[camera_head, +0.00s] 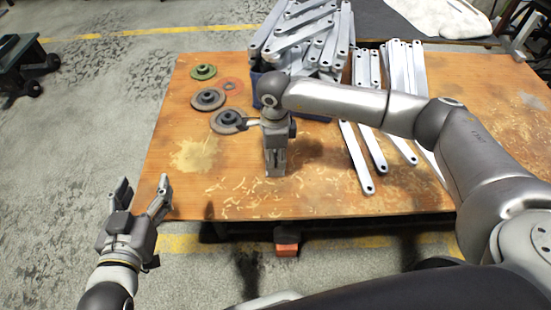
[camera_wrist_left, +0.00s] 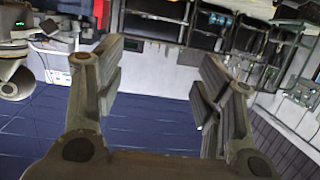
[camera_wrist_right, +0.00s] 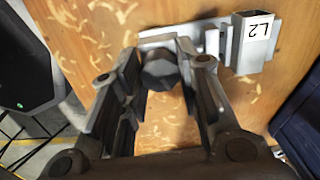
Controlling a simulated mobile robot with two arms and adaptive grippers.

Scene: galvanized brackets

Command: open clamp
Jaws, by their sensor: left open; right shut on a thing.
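The clamp shows in the right wrist view as a grey metal fixture (camera_wrist_right: 213,42) on the wooden table, with a block labelled L2 (camera_wrist_right: 255,40). A dark faceted knob (camera_wrist_right: 161,72) stands beside it. My right gripper (camera_head: 275,172) points down at the table near its front edge. In the right wrist view its fingers (camera_wrist_right: 158,90) close around the dark knob; their exact contact is partly hidden. In the head view the gripper hides most of the clamp. My left gripper (camera_head: 143,188) is open and empty, off the table's front left corner; its spread fingers also show in the left wrist view (camera_wrist_left: 160,85).
A blue bin (camera_head: 262,98) full of galvanized brackets (camera_head: 305,35) stands at the back. More brackets (camera_head: 357,157) lie in rows at right. Several discs (camera_head: 208,99) lie at left on the table (camera_head: 232,200). Wood shavings cover the front, which is otherwise mostly clear.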

